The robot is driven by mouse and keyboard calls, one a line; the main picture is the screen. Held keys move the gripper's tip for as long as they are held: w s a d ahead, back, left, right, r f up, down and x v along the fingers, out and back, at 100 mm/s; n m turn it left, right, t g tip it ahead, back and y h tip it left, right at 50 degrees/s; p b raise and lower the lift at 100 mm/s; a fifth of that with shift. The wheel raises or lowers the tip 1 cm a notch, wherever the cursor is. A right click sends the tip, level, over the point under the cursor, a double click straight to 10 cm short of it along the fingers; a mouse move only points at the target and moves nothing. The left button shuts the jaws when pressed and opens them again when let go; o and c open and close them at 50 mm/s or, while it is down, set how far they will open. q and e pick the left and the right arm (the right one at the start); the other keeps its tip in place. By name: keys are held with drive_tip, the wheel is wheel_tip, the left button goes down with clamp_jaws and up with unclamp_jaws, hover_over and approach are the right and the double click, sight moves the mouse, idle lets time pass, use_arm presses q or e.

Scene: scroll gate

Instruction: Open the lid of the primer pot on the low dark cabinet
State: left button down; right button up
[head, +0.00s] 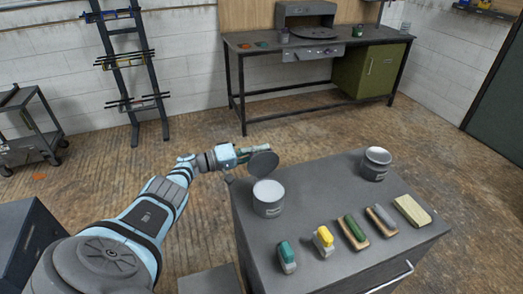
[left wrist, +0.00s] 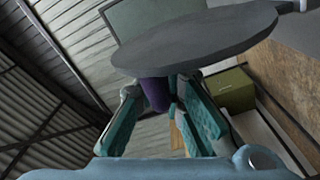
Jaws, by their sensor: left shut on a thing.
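The low dark cabinet (head: 325,205) stands at the front right in the head view. A grey pot (head: 268,206) with a pale top stands at its left end. A dark grey round lid (head: 262,164) is tilted above and behind this pot; it also shows large across the left wrist view (left wrist: 195,42). My left gripper (head: 246,154) is at the lid, left of and behind the pot. In the left wrist view its fingers (left wrist: 172,100) are shut on a purple part under the lid. My right gripper is not in view.
A second grey can (head: 376,164) stands at the cabinet's back right. A green-topped item (head: 287,256), a yellow one (head: 323,241) and several brush-like blocks (head: 355,230) line the front. A workbench (head: 310,45) stands at the far wall. The cabinet's middle is clear.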

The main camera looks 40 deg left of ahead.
use_arm(q)
drive_tip(key=c, duration=1.7)
unclamp_jaws()
drive_tip(key=shift+a, duration=0.2)
drive_tip(key=shift+f, duration=0.15)
drive_tip(key=v, duration=1.1)
drive_tip(key=shift+s+a, duration=0.25)
drive_tip(key=shift+s, duration=0.1)
drive_tip(key=shift+f, duration=0.1)
